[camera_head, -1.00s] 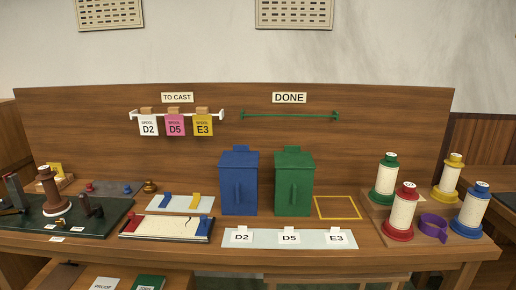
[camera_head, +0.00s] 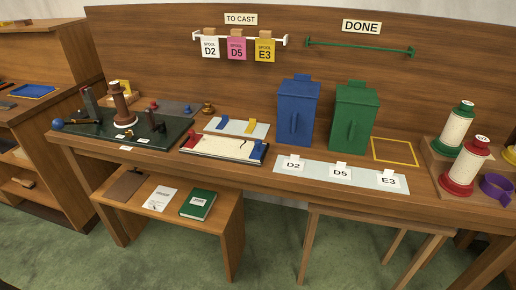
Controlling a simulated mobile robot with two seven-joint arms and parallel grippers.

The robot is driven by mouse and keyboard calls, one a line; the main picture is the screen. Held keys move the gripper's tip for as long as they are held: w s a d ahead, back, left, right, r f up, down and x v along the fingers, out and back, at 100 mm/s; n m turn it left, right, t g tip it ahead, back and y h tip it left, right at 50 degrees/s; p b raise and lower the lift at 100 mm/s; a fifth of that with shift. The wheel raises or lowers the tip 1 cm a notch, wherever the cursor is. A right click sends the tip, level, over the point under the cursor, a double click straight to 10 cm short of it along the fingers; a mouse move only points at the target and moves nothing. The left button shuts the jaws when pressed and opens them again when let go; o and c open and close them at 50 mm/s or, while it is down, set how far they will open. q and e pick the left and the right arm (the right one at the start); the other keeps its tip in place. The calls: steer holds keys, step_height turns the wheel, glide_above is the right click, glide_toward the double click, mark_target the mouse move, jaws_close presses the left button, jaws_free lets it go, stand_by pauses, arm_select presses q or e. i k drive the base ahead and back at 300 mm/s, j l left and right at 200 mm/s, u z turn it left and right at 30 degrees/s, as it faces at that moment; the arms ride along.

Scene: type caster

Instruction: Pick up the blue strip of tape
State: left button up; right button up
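A short blue strip of tape (camera_head: 221,124) lies on a pale tray (camera_head: 236,128) at the back of the bench, left of the blue bin. A yellow strip (camera_head: 250,127) lies on the same tray, to its right. Neither of my grippers shows in the head view.
A cream board (camera_head: 223,148) with red and blue ends lies just in front of the tray. The blue bin (camera_head: 297,112) and green bin (camera_head: 352,117) stand to the right. A dark mat (camera_head: 118,130) with a brown spool stand is on the left. A low bench (camera_head: 225,215) stands below.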

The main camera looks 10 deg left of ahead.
mark_target(225, 119)
steer(key=i+j+z, duration=0.2)
steer(key=j+z, duration=0.15)
steer(key=j, duration=0.35)
steer(key=i+j+z, duration=0.15)
steer(key=j+z, duration=0.25)
steer(key=j, duration=0.35)
steer(key=j+z, duration=0.35)
steer(key=j, duration=0.4)
